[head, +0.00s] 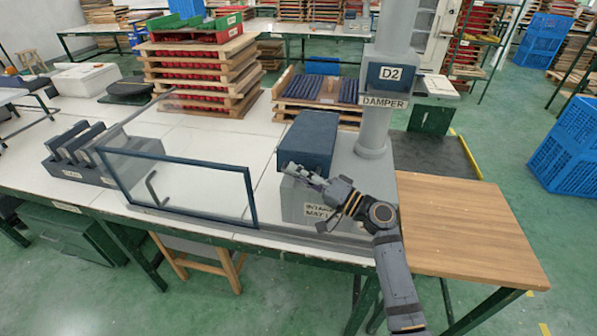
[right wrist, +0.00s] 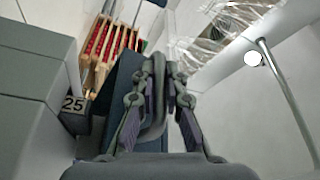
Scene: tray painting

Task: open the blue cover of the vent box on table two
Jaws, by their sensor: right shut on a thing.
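The vent box (head: 300,205) is a grey box on the table, left of the grey column, with a partly hidden label on its front. Its dark blue cover (head: 308,135) lies over the top and looks closed. My right gripper (head: 292,170) is at the cover's front left edge and shut on it; my fingers and wrist hide the exact contact. In the right wrist view a dark blue strip, likely the cover (right wrist: 118,85), runs beside the fingers. My left gripper is not in view.
A dark-framed glass panel (head: 252,200) stands close left of the box. The grey column (head: 375,125) with a D2 DAMPER sign rises at its right. Stacked wooden trays (head: 200,75) stand behind. A bare wooden board (head: 470,235) lies at the right.

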